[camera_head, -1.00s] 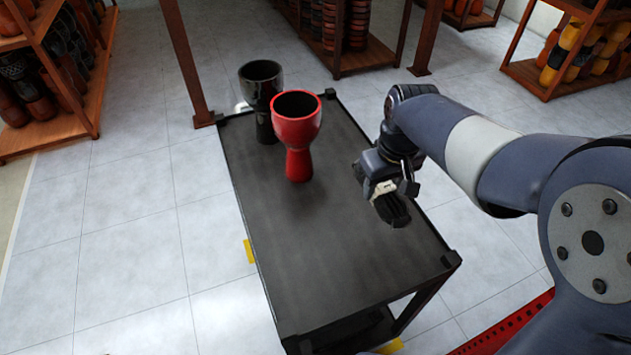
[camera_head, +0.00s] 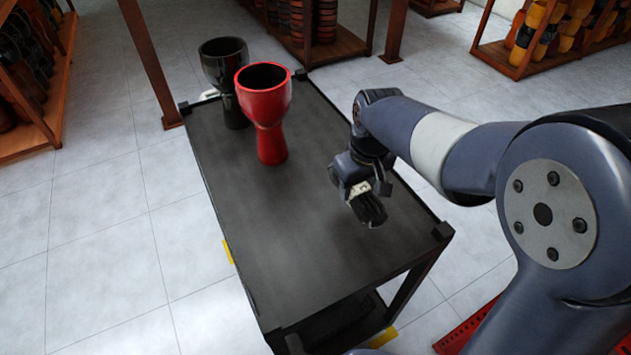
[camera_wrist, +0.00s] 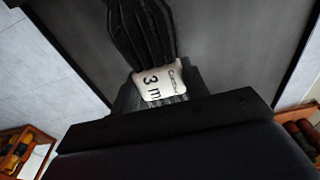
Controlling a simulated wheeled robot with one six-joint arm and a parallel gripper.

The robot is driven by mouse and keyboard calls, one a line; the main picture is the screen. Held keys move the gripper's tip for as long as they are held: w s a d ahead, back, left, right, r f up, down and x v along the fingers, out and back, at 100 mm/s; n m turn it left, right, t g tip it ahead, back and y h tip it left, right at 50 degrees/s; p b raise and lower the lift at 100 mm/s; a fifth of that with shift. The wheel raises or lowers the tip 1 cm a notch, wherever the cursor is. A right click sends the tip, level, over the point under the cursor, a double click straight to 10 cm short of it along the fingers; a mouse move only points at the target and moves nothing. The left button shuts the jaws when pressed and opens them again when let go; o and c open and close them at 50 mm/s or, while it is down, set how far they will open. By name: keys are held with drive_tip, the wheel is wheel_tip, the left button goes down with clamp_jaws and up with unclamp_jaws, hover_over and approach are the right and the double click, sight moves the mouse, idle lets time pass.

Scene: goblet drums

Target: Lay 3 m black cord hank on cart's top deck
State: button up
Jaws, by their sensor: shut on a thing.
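The black cord hank (camera_head: 369,209) hangs from my gripper (camera_head: 358,191) over the right side of the cart's top deck (camera_head: 293,232). I cannot tell whether it touches the deck. In the wrist view the hank (camera_wrist: 143,30) fans out from a white label band (camera_wrist: 160,82) reading "3 m". My gripper (camera_wrist: 160,100) is shut on the hank at this band; the fingers are largely hidden behind the gripper body.
A red goblet drum (camera_head: 264,112) and a black goblet drum (camera_head: 226,80) stand upright at the deck's far left. The deck's middle and near part are clear. Wooden shelves with drums (camera_head: 540,40) stand on the tiled floor beyond.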

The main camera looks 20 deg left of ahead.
sight(360, 189)
wheel_tip(360, 189, down, 9)
drive_tip(key=shift+r, duration=0.2)
drive_tip(key=shift+f, duration=0.1)
drive_tip(key=shift+f, duration=0.15)
drive_tip(key=o, duration=1)
drive_tip(key=r, duration=0.8)
drive_tip(key=s+d+r, duration=0.1)
drive_tip(key=r, duration=0.3)
drive_tip(key=shift+d+r, duration=0.1)
drive_tip(key=shift+r, duration=0.15)
